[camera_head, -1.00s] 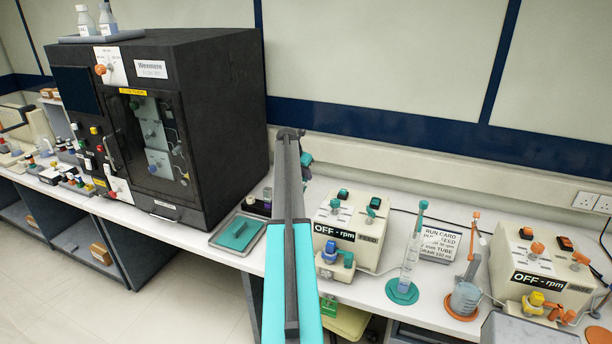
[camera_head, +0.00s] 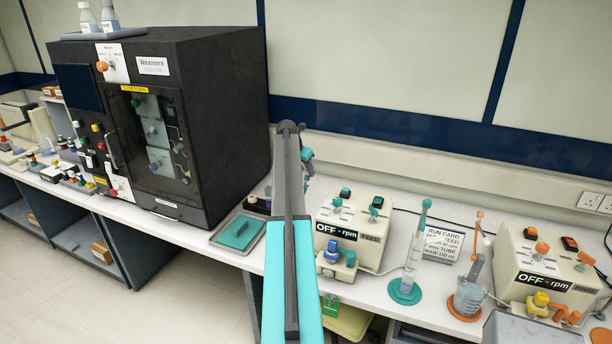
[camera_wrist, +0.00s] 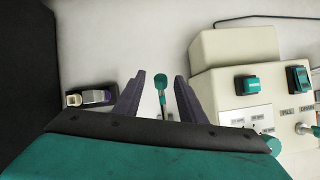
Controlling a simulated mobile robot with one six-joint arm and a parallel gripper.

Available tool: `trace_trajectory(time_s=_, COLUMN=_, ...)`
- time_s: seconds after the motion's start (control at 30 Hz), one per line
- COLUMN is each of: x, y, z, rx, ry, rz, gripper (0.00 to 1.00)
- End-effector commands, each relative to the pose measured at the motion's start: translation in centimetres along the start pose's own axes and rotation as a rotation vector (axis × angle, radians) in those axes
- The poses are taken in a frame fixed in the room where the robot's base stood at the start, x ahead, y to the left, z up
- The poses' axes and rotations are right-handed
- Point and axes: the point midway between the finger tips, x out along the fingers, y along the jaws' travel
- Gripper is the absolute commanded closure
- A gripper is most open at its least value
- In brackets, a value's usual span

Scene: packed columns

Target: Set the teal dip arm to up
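A slim teal-tipped lever (camera_wrist: 161,84) shows in the wrist view between my fingertips, left of the cream pump box. My arm hides that spot in the head view. My gripper (camera_wrist: 157,92) is open, with a dark finger on each side of the lever; I cannot tell whether its tip is level with them, and no contact shows. In the head view, my gripper is mostly hidden behind my arm. Another teal-topped upright piece (camera_head: 426,204) stands by a clear cylinder (camera_head: 411,270) on a teal base. I cannot tell for sure which one is the dip arm.
The cream pump box (camera_head: 352,228) with teal switches stands right of my arm. A second pump box (camera_head: 540,262) has orange switches, with an orange-topped arm (camera_head: 479,215) beside it. A black cabinet (camera_head: 215,120) is close on the left. A small purple-and-white item (camera_wrist: 90,98) lies left of my fingers.

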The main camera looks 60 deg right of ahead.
Motion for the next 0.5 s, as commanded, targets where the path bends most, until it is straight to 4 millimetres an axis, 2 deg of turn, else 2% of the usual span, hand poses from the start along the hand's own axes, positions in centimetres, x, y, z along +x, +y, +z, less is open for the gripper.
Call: trace_trajectory(time_s=0.5, x=-7.0, y=0.1, z=-0.2, rx=-0.001, ry=-0.001, rz=0.003, gripper=0.63)
